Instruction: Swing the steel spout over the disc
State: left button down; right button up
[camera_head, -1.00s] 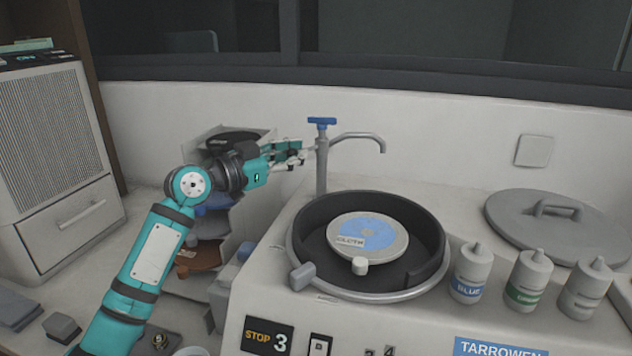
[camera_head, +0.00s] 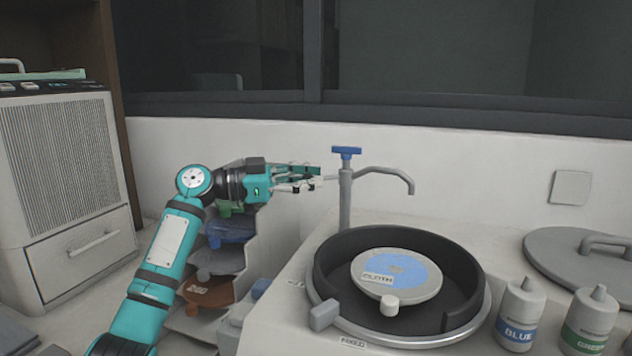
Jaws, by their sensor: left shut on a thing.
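The steel spout (camera_head: 385,171) curves right from a grey upright post with a blue T-shaped top (camera_head: 346,152). Its downturned tip hangs behind and above the right part of the disc. The disc (camera_head: 419,286), pale with a blue label patch marked CLOTH, lies inside a round black bowl (camera_head: 462,283) with a steel rim. My left gripper (camera_head: 316,181) is just left of the post, at the spout's height. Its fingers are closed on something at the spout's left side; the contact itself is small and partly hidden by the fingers. My right gripper is not in view.
A white bottle marked BLUE (camera_head: 519,315) and one marked GREEN (camera_head: 588,322) stand right of the bowl. A grey lid (camera_head: 572,250) lies behind them. A rack of coloured trays (camera_head: 228,261) stands below my left gripper. A grey block (camera_head: 324,315) sits at the bowl's front left.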

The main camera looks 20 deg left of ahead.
pick_arm(q)
jog(key=shift+a, duration=0.15)
jog(key=c, duration=1.3)
grip_release()
jog(key=shift+a, duration=0.2)
jog(key=shift+o, duration=0.8)
jog(key=shift+d, duration=0.15)
jog(key=v, duration=1.2)
